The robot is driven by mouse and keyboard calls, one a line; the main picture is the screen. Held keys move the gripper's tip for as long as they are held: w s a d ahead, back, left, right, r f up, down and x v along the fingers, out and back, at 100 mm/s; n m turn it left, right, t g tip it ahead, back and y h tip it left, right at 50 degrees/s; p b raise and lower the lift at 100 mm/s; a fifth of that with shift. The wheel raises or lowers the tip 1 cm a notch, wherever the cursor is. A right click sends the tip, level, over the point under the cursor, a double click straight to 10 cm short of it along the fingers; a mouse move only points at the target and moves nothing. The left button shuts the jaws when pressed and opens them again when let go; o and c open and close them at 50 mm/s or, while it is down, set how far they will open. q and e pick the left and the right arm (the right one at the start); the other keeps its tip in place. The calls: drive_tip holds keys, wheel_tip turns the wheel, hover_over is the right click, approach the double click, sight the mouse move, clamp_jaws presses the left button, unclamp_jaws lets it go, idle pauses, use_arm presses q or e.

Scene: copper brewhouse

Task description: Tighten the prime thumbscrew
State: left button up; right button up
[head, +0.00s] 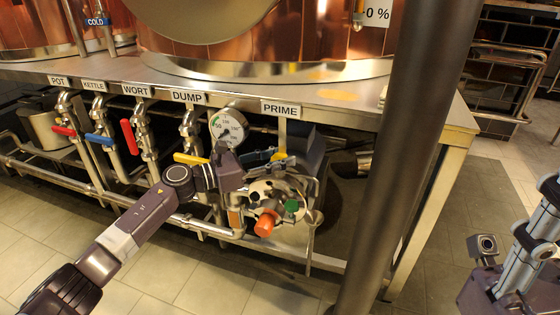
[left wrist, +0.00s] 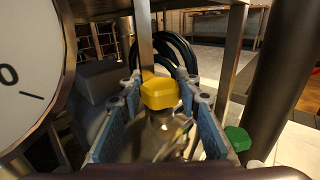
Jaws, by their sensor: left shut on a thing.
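The yellow thumbscrew (left wrist: 160,93) sits in the left wrist view on top of a shiny metal fitting, between my blue-padded fingers. In the head view a bit of yellow (head: 279,157) shows at my left gripper (head: 266,156), below the PRIME label (head: 281,110). My left gripper is shut on the yellow thumbscrew. The round metal pump head (head: 278,195) with an orange knob (head: 265,224) and a green knob (head: 291,205) is just below it. The green knob also shows in the left wrist view (left wrist: 238,138). My right gripper (head: 485,270) is at the right edge; its fingers cannot be made out.
A pressure gauge (head: 228,128) stands close to the left gripper. Valves with red, blue and yellow levers line the pipes at left. A dark post (head: 410,130) rises in front of the bench (head: 448,120). The tiled floor (head: 230,275) is open in front.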

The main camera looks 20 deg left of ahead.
use_arm(q)
drive_tip(key=o, duration=1.2)
drive_tip(key=shift+v, duration=6)
drive_tip(key=shift+s+d, duration=0.1)
drive_tip(key=shift+d, duration=0.05)
